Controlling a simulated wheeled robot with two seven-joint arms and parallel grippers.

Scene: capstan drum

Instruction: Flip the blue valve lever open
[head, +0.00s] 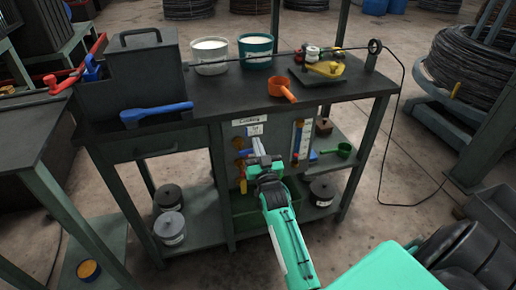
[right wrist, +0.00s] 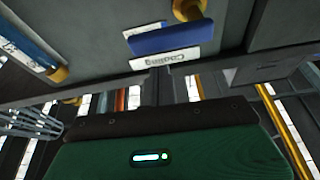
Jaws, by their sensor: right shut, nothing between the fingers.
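The blue valve lever (head: 247,153) is on the front panel of the bench, under a white label (head: 252,121). It is partly covered by my right gripper (head: 257,146). In the right wrist view the blue lever (right wrist: 171,38) lies crosswise beside a label reading "Cooling" (right wrist: 165,60), with a brass fitting (right wrist: 190,9) close by. My right gripper is shut and empty, just right of the lever in the head view. I cannot tell whether it touches the lever. My left gripper is not in view.
A yellow lever (head: 243,186) hangs lower on the panel. A gauge strip (head: 300,140) stands to the right. On the bench top are a blue-handled tool (head: 157,112), two buckets (head: 209,56) and an orange scoop (head: 282,89). A green scoop (head: 338,150) sits on the side shelf.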

